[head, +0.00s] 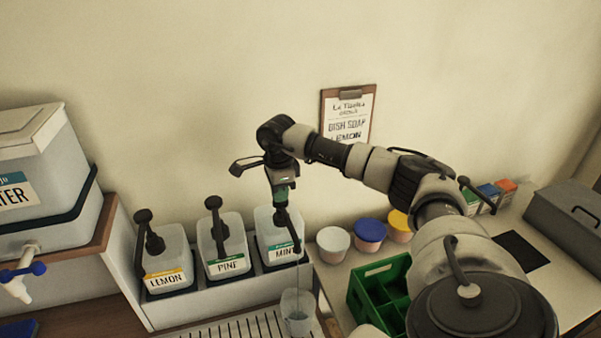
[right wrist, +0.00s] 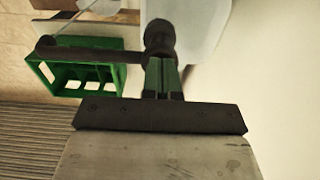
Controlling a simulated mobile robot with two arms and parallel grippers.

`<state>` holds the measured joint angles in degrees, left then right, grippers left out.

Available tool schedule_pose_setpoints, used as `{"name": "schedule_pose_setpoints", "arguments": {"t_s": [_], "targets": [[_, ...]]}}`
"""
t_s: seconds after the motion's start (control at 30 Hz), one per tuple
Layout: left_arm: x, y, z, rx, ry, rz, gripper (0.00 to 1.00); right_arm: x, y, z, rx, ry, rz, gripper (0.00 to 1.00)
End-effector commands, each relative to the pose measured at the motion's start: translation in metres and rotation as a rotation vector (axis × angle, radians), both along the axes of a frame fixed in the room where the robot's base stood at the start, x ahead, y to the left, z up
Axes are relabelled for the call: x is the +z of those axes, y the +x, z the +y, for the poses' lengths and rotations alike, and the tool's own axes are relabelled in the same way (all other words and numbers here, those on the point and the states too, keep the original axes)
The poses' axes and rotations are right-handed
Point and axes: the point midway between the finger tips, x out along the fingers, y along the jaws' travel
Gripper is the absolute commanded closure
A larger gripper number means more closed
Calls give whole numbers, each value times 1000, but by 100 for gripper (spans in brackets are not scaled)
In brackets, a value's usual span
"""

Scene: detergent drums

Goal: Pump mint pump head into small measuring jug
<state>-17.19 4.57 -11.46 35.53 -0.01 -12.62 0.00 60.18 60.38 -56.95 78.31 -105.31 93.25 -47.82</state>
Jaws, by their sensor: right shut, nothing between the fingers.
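The mint drum (head: 275,225), translucent with a "MINT" label, stands rightmost of the drums. Its dark pump head (head: 290,228) shows just below my right gripper (head: 280,200). The right gripper is shut, empty and pointing down, with its fingertips at or against the top of the pump head. In the right wrist view the closed green-sided fingers (right wrist: 161,72) meet the dark pump head (right wrist: 159,38). The small clear measuring jug (head: 296,304) stands under the mint nozzle with bluish liquid inside. A thin stream seems to run from nozzle to jug. My left gripper is out of view.
The pine drum (head: 228,245) and lemon drum (head: 170,265) stand to the left, pumps up. The jug stands on a slatted drip tray (head: 235,329). A green crate (head: 365,287) and lidded tubs (head: 333,243) are to the right.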

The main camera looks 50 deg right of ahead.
Motion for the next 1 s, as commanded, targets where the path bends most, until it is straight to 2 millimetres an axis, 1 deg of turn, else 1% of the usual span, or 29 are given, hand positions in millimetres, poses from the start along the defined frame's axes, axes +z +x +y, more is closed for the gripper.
{"name": "schedule_pose_setpoints", "arguments": {"t_s": [0.13,0.27,0.8,0.9,1.0], "targets": [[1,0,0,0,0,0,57,-1,-1,1,1,0,7,100],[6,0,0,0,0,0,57,5,-1,1,2,0,7,100],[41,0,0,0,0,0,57,56,0,0,1,0,2,100],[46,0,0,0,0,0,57,63,-1,0,1,0,2,100],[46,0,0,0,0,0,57,65,-1,0,0,0,4,100]]}}
